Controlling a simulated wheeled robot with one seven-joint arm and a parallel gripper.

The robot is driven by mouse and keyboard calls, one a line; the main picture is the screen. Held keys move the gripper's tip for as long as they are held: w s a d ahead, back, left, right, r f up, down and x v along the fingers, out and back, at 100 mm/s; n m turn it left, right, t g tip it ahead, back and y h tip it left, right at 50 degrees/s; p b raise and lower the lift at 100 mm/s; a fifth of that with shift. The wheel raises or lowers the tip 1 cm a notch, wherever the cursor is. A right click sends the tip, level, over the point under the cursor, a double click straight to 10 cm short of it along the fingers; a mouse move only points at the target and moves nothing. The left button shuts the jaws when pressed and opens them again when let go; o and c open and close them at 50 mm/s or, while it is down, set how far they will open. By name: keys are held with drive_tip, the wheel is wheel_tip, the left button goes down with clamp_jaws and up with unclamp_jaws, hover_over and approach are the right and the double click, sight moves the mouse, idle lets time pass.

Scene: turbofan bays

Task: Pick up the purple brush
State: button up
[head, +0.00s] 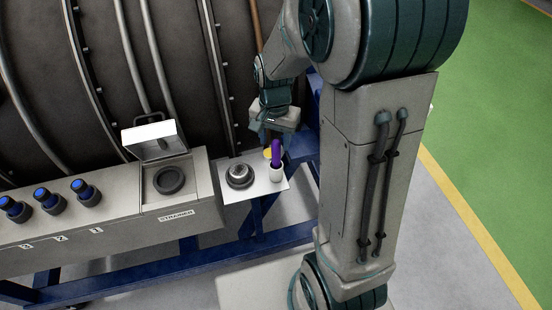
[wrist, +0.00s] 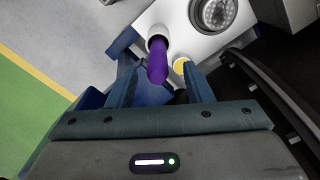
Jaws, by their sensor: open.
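The purple brush (head: 277,150) stands upright in a white cup (head: 276,174) on a small white shelf (head: 262,189). In the wrist view the brush (wrist: 157,62) points toward the camera, with its lower end in the cup (wrist: 157,31). My gripper (head: 268,139) is above the shelf, close to the brush's top. In the wrist view my gripper (wrist: 158,68) is open, and the brush appears between its two fingers. I cannot tell whether either finger touches it. A yellow round thing (wrist: 180,65) is beside the brush, partly hidden by the right finger.
A round metal part (head: 239,175) sits on the shelf left of the cup. A grey bench with a STRAINER label (head: 177,215), a raised lid (head: 150,135) and several blue-topped parts (head: 83,189) extends left. The dark ribbed engine casing (head: 180,60) rises behind.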

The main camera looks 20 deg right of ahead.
sight(276, 151)
drive_tip(key=shift+d+f+p, duration=0.15)
drive_tip(key=shift+f+p, duration=0.25)
drive_tip(key=shift+f, duration=2.2)
clamp_jaws()
